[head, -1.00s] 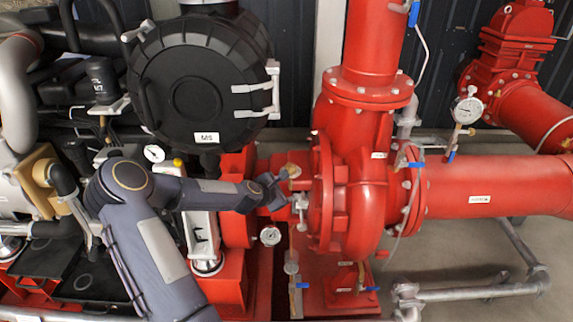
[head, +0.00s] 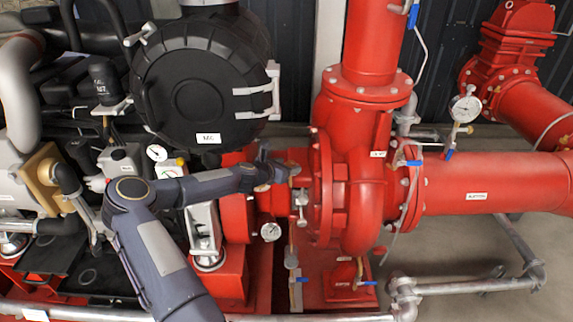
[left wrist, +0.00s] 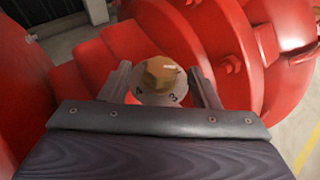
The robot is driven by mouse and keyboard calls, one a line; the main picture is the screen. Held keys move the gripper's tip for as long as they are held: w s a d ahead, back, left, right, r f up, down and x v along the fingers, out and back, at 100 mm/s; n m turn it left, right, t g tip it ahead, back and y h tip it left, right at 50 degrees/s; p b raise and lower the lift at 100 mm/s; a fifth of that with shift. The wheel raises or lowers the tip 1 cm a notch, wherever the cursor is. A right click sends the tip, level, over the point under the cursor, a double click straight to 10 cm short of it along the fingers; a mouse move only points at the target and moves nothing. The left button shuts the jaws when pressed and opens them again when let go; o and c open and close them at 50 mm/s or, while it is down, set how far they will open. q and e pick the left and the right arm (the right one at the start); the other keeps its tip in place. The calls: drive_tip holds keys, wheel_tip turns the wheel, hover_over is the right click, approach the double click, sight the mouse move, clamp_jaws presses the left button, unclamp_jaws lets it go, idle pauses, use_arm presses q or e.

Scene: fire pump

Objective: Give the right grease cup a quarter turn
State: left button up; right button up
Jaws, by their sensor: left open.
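A brass hex-topped grease cup (left wrist: 159,73) on a round pale dial with numbers shows in the left wrist view, in front of the red pump housing. My left gripper (left wrist: 160,80) is open, with one finger on each side of the cup as seen in that view. I cannot tell whether the fingers touch it. In the head view my left gripper (head: 278,166) is at the left side of the red pump (head: 362,190), and it partly hides the cup. My right gripper is not in view.
A black round housing (head: 200,95) stands above my left forearm. A gauge (head: 271,232) and a thin valve pipe with a blue handle (head: 303,280) are below the gripper. A red flanged pipe (head: 490,185) runs off to the right.

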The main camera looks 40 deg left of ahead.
use_arm(q)
drive_tip(key=shift+w, duration=0.1)
drive_tip(key=c, duration=1)
drive_tip(key=shift+a+m+h, duration=0.15)
drive_tip(key=shift+m+h, duration=0.6)
drive_tip(key=shift+h, duration=0.15)
drive_tip(key=shift+a+m+h, duration=0.15)
drive_tip(key=shift+m+h, duration=0.6)
drive_tip(key=shift+h, duration=0.15)
drive_tip(key=shift+g, duration=0.3)
drive_tip(key=o, duration=1)
